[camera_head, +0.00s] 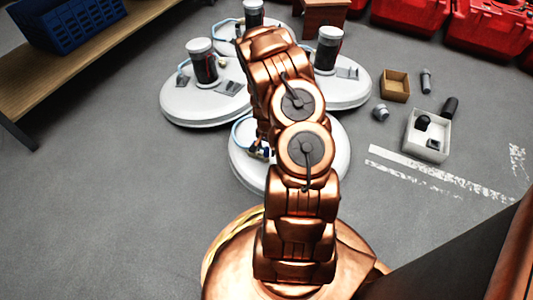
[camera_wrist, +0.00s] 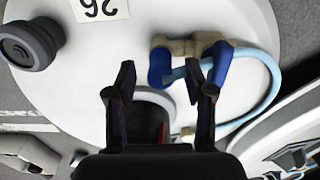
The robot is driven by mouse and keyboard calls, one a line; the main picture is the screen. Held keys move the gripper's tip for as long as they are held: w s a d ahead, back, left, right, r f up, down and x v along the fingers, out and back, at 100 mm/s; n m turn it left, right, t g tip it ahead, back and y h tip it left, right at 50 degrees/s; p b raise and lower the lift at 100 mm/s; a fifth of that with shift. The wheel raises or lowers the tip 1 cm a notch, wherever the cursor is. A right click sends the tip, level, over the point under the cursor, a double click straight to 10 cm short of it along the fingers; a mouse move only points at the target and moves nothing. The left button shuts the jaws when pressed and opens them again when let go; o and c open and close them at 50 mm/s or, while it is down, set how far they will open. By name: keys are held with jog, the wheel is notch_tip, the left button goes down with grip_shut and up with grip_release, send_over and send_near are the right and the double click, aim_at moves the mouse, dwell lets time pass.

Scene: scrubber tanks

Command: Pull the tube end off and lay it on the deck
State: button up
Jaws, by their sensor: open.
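The white round deck (camera_wrist: 75,85) fills most of the wrist view; part of it shows beside my arm in the head view (camera_head: 340,165). A tan fitting with two blue levers (camera_wrist: 188,45) sits on it, upper right of centre. A light blue tube (camera_wrist: 272,82) loops from near the fitting's right side down behind my right finger. A short light blue piece (camera_wrist: 180,73) shows beside the left lever; whether it is the tube end is unclear. My gripper (camera_wrist: 161,78) is open, its fingertips apart below the fitting, with nothing held. My arm hides most of the deck in the head view.
A dark cylinder (camera_wrist: 147,122) stands between and below my fingers. A grey round knob (camera_wrist: 30,45) sits at the left. Other white decks (camera_head: 205,105) with canisters stand behind. A white box (camera_head: 428,148) and brown box (camera_head: 395,86) lie right. Floor at left is clear.

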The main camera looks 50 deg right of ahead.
aim_at(266, 149)
jog(key=shift+f, duration=0.9)
dwell(0.9)
grip_shut()
jog(key=shift+r, duration=0.15)
dwell(0.5)
jog(key=shift+r+p, duration=1.35)
jog(key=shift+r, duration=1.55)
